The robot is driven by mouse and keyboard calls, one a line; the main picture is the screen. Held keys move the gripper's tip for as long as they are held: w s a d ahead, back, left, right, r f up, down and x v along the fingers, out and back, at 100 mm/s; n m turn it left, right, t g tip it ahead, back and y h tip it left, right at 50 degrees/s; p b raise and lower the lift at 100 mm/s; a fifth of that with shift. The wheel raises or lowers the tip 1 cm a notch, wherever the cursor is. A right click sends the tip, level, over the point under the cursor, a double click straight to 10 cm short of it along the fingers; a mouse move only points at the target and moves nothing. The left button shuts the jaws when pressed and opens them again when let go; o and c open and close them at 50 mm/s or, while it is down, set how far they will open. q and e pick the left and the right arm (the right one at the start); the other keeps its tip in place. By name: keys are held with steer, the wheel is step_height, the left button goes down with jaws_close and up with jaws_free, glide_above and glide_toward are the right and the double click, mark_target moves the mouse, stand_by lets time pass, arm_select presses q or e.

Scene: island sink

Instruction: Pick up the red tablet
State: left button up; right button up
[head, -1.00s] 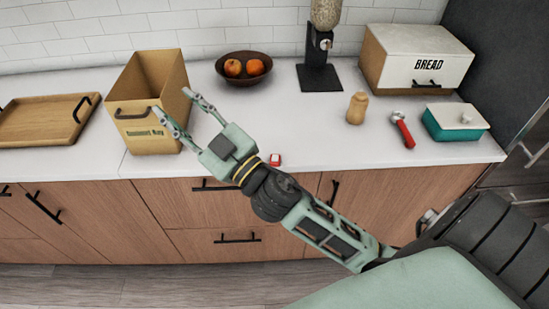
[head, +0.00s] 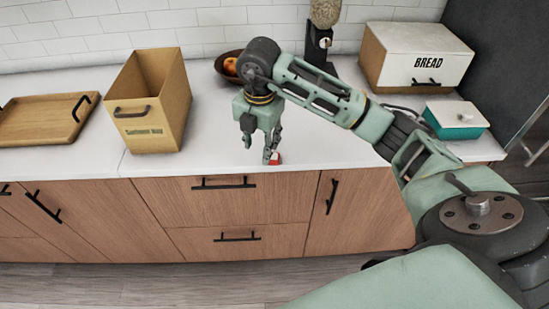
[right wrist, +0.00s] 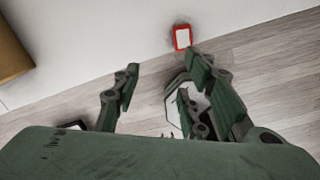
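The red tablet (head: 275,158), a small red-edged piece with a pale face, lies at the front edge of the white counter. It shows whole in the right wrist view (right wrist: 182,37), ahead of the fingers and a little right of the gap between them. My right gripper (head: 258,151) points down over the counter just left of the tablet. Its fingers are apart with nothing between them. In the head view one finger is close beside the tablet and partly overlaps it; whether they touch I cannot tell. My left gripper is not in view.
A tall wooden box (head: 152,105) and a wooden tray (head: 38,124) stand to the left. A fruit bowl (head: 222,66) is behind my arm. A bread box (head: 415,55) and a teal container (head: 455,121) stand to the right. Counter left of the gripper is clear.

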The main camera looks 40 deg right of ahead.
mark_target(273, 159)
steer(key=shift+m+h, duration=0.5)
steer(key=shift+h, duration=0.2)
steer(key=d+f+p, duration=0.1)
steer(key=f, duration=0.1)
steer(key=d+f+p, duration=0.1)
steer(key=f, duration=0.1)
steer(key=d+f+p, duration=0.1)
steer(key=d+f, duration=0.1)
steer(key=shift+w+d+f, duration=0.1)
steer(key=shift+w+f, duration=0.05)
steer(key=shift+w, duration=0.05)
steer(key=shift+f, duration=0.2)
steer(key=c, duration=0.9)
steer(key=shift+r, duration=0.1)
steer(key=shift+r+b, duration=0.35)
steer(key=shift+r, duration=0.15)
step_height(273, 159, up, 3)
steer(key=shift+b, duration=0.75)
steer(key=s+a+r, duration=0.3)
steer(key=s+r, duration=0.4)
steer(key=s, duration=0.4)
steer(key=shift+b, duration=0.4)
steer(key=shift+s, duration=0.1)
